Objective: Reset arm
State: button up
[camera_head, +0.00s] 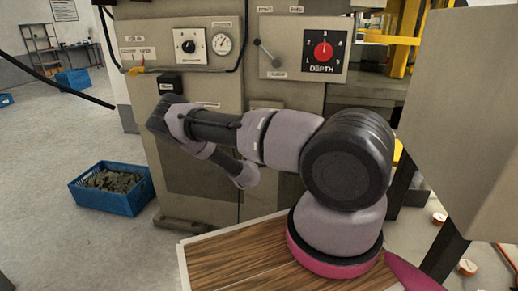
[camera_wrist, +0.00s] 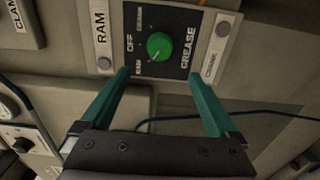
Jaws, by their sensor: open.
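My gripper (camera_wrist: 160,73) shows in the wrist view with its two teal fingers spread apart and nothing between them. A green knob (camera_wrist: 160,45) on a black panel (camera_wrist: 190,22) lies just beyond the fingertips, apart from them as far as I can tell. The panel reads "OFF" and "GREASE", and a "RAM" label is beside it. In the head view, my arm (camera_head: 285,138) is bent and reaches left in front of the machine. My gripper cannot be made out there.
The machine front (camera_head: 215,75) carries a white dial panel (camera_head: 190,46), a gauge (camera_head: 222,43), a lever (camera_head: 266,53) and a red depth knob (camera_head: 323,51). A blue crate (camera_head: 112,188) of dark pieces stands on the floor at left. A grey box-like surface (camera_head: 465,100) fills the right side.

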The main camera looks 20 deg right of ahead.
jog(key=s+a+r+m+g+y, duration=0.25)
jog(key=r+m, duration=0.25)
jog(key=r, duration=0.5)
jog(key=s+a+r+m+g+y, duration=0.2)
jog(key=a+r+m+y, duration=0.2)
jog(key=r, duration=0.7)
jog(key=s+a+r+m+g+y, duration=0.25)
jog(key=a+r+m, duration=0.2)
jog(key=r, duration=0.55)
jog(key=s+a+r+m+y, duration=0.1)
jog(key=s+a+r+y, duration=0.2)
jog(key=s+r, duration=1.2)
jog(key=s+r+m, duration=0.1)
jog(key=s, duration=1.6)
jog(key=shift+s+a+r+g, duration=0.35)
jog(key=shift+a+r+g, duration=0.05)
jog(key=shift+c, duration=0.3)
